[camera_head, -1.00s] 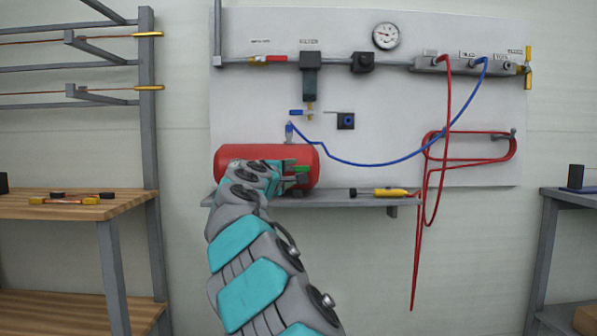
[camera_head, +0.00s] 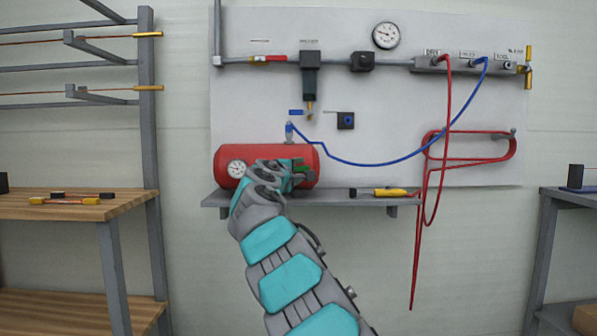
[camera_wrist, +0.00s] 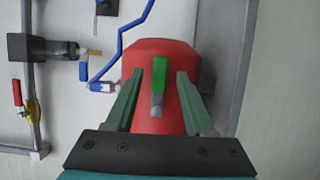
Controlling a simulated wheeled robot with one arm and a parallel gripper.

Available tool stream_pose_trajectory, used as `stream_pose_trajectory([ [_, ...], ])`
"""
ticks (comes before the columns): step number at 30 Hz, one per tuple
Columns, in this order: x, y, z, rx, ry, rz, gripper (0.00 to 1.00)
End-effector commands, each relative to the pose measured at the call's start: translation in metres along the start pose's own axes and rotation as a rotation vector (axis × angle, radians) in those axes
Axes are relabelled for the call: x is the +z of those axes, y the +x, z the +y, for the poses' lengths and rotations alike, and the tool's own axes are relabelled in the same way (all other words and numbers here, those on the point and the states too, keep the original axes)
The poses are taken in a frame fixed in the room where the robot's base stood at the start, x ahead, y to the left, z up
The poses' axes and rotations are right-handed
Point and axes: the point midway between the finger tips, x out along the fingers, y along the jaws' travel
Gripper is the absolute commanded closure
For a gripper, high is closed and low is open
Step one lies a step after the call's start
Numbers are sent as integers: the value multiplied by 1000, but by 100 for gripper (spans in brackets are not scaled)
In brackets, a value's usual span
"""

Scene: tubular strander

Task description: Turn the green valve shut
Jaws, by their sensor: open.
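The green valve handle (camera_wrist: 158,73) shows in the wrist view on the red tank (camera_wrist: 160,52), with a grey stem below it. My gripper (camera_wrist: 170,75) is open, with one finger on each side of the green handle and a gap to both. I cannot tell how deep the fingertips reach. In the head view the red tank (camera_head: 300,160) lies on the grey shelf, and my gripper (camera_head: 300,168) is in front of its right half. The green handle is mostly hidden there behind my gripper.
A gauge (camera_head: 237,169) sits on the tank's left end. A blue hose (camera_head: 360,163) runs from the fitting on top of the tank. A yellow-handled tool (camera_head: 388,193) lies on the shelf (camera_head: 340,201) to the right. A filter (camera_head: 310,75) hangs above the tank.

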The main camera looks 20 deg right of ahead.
Motion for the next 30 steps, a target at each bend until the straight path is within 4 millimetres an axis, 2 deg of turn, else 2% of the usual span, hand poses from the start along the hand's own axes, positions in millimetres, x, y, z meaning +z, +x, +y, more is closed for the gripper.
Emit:
stream_pose_trajectory([
  [2,0,0,0,0,0,0,50],
  [15,0,0,0,0,0,0,99],
  [30,0,0,-1,-1,0,0,100],
])
